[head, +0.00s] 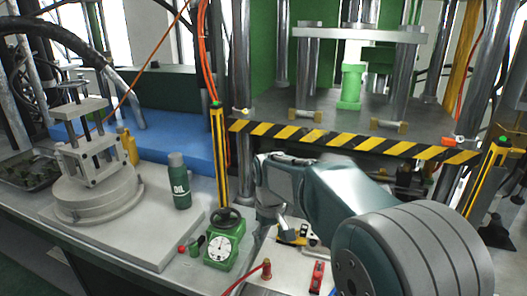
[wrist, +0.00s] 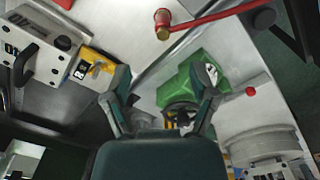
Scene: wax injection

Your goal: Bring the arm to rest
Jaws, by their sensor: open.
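My arm (head: 365,200) is bent and reaches in from the lower right in the head view, over the workbench in front of the press. My gripper (wrist: 166,75) is open in the wrist view, with its two fingers apart and nothing held between them. Beyond the fingers is a green gauge device (wrist: 182,82), apparently below the gripper. In the head view the same gauge device (head: 222,245) stands on the bench left of my wrist, its white dial showing. The fingertips cannot be made out clearly in the head view.
A green oil bottle (head: 179,182) and a round grey fixture (head: 95,192) stand at left. A yellow post (head: 219,160) rises behind the gauge. The press's striped edge (head: 350,141) runs behind my arm. A red-handled tool (wrist: 205,27) lies on the bench.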

